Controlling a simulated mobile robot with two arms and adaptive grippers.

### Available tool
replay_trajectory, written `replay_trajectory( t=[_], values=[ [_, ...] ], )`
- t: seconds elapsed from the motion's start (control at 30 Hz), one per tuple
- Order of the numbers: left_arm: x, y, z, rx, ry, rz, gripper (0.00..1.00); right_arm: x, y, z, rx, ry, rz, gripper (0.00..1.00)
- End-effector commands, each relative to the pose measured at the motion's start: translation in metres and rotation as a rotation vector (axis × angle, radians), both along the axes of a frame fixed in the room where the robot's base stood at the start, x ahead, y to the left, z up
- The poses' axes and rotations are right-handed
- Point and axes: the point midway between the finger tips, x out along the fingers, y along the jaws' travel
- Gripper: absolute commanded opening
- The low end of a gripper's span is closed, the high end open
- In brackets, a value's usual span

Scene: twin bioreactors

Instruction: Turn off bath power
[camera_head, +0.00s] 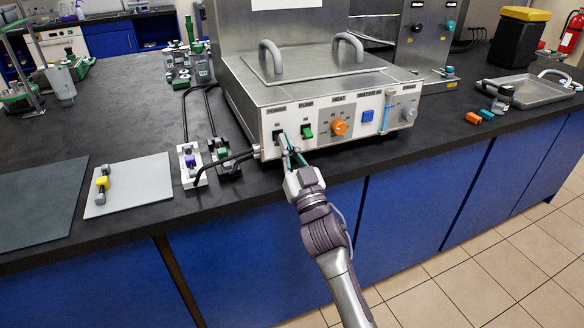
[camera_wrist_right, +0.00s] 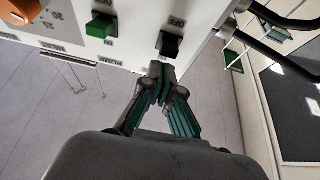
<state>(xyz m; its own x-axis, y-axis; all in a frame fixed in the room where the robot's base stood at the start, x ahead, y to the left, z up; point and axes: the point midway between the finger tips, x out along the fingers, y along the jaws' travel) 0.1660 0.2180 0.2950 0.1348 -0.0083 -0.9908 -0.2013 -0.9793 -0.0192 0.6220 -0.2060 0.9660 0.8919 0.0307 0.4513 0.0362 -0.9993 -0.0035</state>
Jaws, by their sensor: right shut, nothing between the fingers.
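The bath (camera_head: 330,100) is a steel box with a white front panel. Its power switch (camera_head: 278,136) is a dark rocker at the panel's left end. In the right wrist view the black rocker (camera_wrist_right: 170,45) is plain, with OFF and ON marks by it. My right gripper (camera_head: 289,152) is shut and empty, its fingertips (camera_wrist_right: 160,72) right by the rocker's ON end. I cannot tell whether they touch it. A green pump switch (camera_head: 307,131) sits to the right; it also shows in the right wrist view (camera_wrist_right: 101,26). My left gripper is not in view.
An orange heat knob (camera_head: 340,127) and a blue button (camera_head: 368,116) are farther right on the panel. Cables and small clamp blocks (camera_head: 192,164) stand left of the bath. A grey mat (camera_head: 130,184) holds a yellow-black item (camera_head: 103,183). A metal tray (camera_head: 530,90) stands right.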

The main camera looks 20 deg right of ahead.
Motion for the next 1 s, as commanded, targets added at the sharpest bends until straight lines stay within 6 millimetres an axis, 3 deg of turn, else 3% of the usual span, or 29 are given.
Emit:
replay_trajectory(
  t=[0.3, 0.5, 1.0],
  values=[
    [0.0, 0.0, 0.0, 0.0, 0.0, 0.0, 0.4, -0.06, 0.003, -0.032, -0.001, 0.004, 0.001, 0.0],
    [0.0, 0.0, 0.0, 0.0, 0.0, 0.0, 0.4, -0.085, 0.004, -0.045, -0.004, 0.002, 0.001, 0.0],
    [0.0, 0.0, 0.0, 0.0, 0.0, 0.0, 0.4, -0.093, 0.005, -0.048, -0.006, -0.002, 0.001, 0.0]
  ],
)
